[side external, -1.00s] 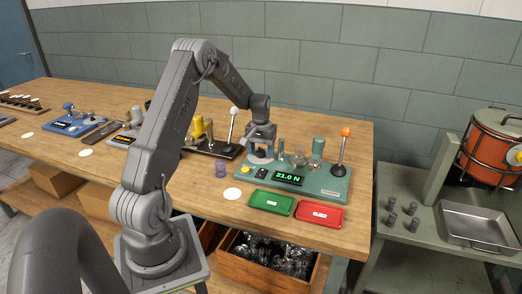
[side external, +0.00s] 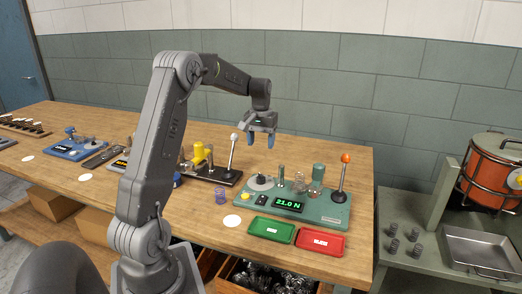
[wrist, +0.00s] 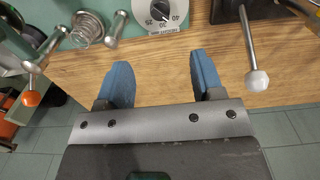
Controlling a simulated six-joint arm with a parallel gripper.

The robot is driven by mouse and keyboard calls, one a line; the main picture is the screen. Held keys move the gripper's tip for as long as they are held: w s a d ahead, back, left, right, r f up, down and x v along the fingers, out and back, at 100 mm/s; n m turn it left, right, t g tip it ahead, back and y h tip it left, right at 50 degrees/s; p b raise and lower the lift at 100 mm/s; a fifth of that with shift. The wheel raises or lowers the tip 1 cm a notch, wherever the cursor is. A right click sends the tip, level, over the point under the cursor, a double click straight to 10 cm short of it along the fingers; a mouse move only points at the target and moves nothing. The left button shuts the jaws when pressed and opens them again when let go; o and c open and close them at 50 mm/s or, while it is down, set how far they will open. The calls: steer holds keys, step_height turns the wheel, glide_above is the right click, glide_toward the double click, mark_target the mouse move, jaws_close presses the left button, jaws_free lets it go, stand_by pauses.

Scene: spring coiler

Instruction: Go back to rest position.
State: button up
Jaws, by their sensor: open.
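My gripper (side external: 258,138) is raised above the bench, over the back of the green spring tester (side external: 312,207), and points down. Its two blue fingers are apart with nothing between them. In the wrist view the open fingers (wrist: 160,82) hang over bare wood near a round dial (wrist: 158,14). The tester's display (side external: 289,205) reads 21.0 N. A purple-blue spring (side external: 221,196) stands on the bench left of the tester, beside a white disc (side external: 232,221).
A green tray (side external: 271,230) and a red tray (side external: 319,241) lie in front of the tester. Upright levers with an orange knob (side external: 346,158) and a white knob (side external: 234,137) stand near the gripper. A metal pan (side external: 483,250) sits on the side table.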

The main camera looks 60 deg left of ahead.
steer(key=shift+d+r, duration=0.1)
steer(key=s+d+r+m+t, duration=0.1)
steer(key=d+r, duration=0.2)
steer(key=d, duration=0.4)
steer(key=s+d+r+m+t+y, duration=0.1)
steer(key=d+r+m, duration=0.15)
steer(key=d, duration=0.35)
steer(key=s+d+r+m, duration=0.1)
steer(key=s+d+r, duration=0.1)
steer(key=d+r, duration=0.35)
steer(key=s+d+f+m+t, duration=0.1)
steer(key=s+d+m, duration=0.1)
steer(key=s+d, duration=0.5)
steer(key=s+d+f+m+t+h, duration=0.1)
steer(key=s+d+f+m+t, duration=0.1)
steer(key=s+d, duration=0.5)
steer(key=shift+d+f+m+t, duration=0.15)
steer(key=shift+d+m+t, duration=0.2)
steer(key=shift+d, duration=0.45)
